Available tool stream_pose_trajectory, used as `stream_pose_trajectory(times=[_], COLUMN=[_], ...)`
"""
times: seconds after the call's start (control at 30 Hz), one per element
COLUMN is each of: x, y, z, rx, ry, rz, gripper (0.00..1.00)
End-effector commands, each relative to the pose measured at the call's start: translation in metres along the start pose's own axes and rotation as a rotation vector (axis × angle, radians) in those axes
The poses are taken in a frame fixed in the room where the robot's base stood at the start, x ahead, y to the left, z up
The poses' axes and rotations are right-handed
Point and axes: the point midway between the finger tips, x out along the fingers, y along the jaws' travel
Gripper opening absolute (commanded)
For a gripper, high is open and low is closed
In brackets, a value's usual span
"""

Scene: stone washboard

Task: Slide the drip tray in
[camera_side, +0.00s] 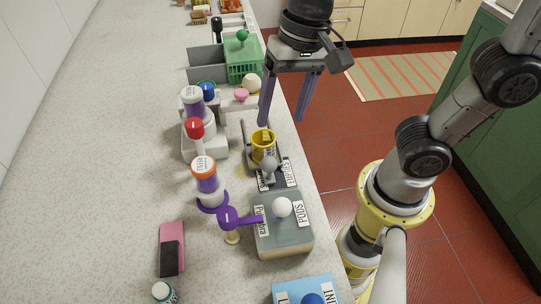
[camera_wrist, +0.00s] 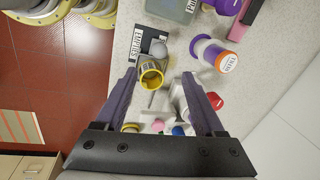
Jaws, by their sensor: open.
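My gripper (camera_side: 283,121) is open and empty, pointing down above the counter's right edge, just behind and right of a yellow cup (camera_side: 263,138). In the wrist view the yellow cup (camera_wrist: 151,77) shows between the fingers of my gripper (camera_wrist: 159,74); I cannot tell their height gap. A dark low tray (camera_side: 249,152) lies under and around the cup, beside the white machine base (camera_side: 205,142); it looks like the drip tray, but the cup and a grey knob (camera_side: 268,165) hide much of it. How far out it sits is unclear.
A grey-green box (camera_side: 283,240) labelled PODS with a white knob stands in front. Behind are a green crate (camera_side: 245,65) and a pink knob (camera_side: 241,94).

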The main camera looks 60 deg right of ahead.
Motion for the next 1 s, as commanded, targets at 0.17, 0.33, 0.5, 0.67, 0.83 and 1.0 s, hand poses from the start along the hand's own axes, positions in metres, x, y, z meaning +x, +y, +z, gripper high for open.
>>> stream_pose_trajectory(times=[0.17, 0.33, 0.5, 0.67, 0.83, 1.0], x=[0.036, 0.069, 0.097, 0.113, 0.119, 0.119], y=[0.002, 0.002, 0.002, 0.001, 0.001, 0.001], z=[0.001, 0.001, 0.001, 0.001, 0.000, 0.000], rx=[-0.001, -0.001, 0.000, -0.001, -0.001, 0.000], ry=[-0.004, -0.003, -0.003, -0.002, 0.000, 0.000], rz=[0.007, 0.006, 0.005, 0.004, 0.001, 0.001], gripper=[0.71, 0.71, 0.71, 0.71, 0.71, 0.71])
